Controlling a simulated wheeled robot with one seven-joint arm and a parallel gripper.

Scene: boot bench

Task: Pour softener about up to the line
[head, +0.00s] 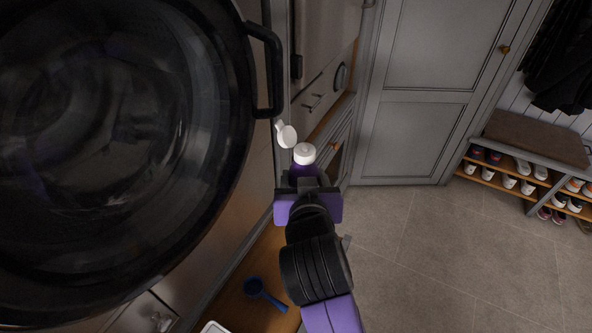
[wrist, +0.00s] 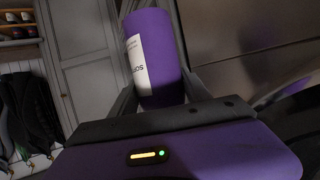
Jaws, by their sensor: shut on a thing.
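The purple softener bottle (wrist: 160,45) is between my gripper's fingers (wrist: 160,95) in the wrist view, its white label facing the left side. In the head view my gripper (head: 303,186) is shut on the bottle, whose white top (head: 305,153) and a little purple body (head: 303,171) show beyond it. A white round piece with a tab (head: 287,134) is just up and left of the top; I cannot tell whether it is attached. My gripper hides most of the bottle in the head view. I cannot make out a fill line.
A large round black machine door (head: 120,150) with a handle (head: 268,70) fills the left. A blue scoop (head: 265,291) lies on the wooden surface (head: 233,305) below, beside the corner of a white thing (head: 212,327). A shoe bench (head: 535,140) stands right; the tiled floor (head: 430,250) is clear.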

